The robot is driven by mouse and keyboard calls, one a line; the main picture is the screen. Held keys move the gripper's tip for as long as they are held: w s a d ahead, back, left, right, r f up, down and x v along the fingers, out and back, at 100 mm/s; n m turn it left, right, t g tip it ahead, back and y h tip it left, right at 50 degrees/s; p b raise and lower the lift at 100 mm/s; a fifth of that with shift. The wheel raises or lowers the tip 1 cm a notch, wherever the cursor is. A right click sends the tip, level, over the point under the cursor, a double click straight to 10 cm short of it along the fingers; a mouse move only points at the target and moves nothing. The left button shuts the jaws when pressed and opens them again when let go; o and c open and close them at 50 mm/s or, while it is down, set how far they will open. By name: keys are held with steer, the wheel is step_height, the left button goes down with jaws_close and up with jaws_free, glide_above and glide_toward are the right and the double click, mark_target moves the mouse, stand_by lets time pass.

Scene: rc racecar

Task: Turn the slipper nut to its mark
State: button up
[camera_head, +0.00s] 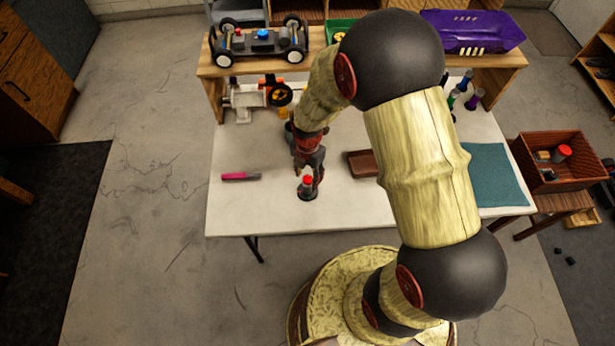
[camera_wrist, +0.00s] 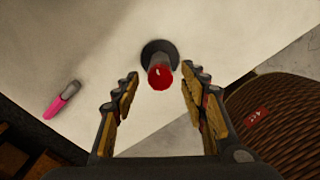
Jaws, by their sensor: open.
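A small red knob (camera_head: 308,180) tops a dark post on a round black base (camera_head: 307,193), standing upright near the table's front edge. It appears to be the slipper nut, but I cannot be sure. In the wrist view the red knob (camera_wrist: 160,76) shows a small pale mark on its top, and the black base (camera_wrist: 158,49) lies beyond it. My gripper (camera_head: 308,173) points down over the knob. In the wrist view my gripper (camera_wrist: 160,80) is open, with one finger on each side of the knob and visible gaps. A separate mark on the base cannot be made out.
A pink marker (camera_head: 240,176) lies left on the white table (camera_head: 350,215). A brown tray (camera_head: 362,163) and teal mat (camera_head: 492,175) are to the right. A wooden shelf (camera_head: 205,72) behind holds a car chassis (camera_head: 258,42) and a purple car body (camera_head: 472,32).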

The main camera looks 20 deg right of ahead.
steer(key=n, duration=0.6)
steer(key=shift+n+p, duration=0.3)
steer(key=shift+n, duration=0.1)
steer(key=c, duration=0.3)
steer(key=c, duration=0.8)
jaws_close()
steer(key=m, duration=0.3)
steer(key=shift+m, duration=0.3)
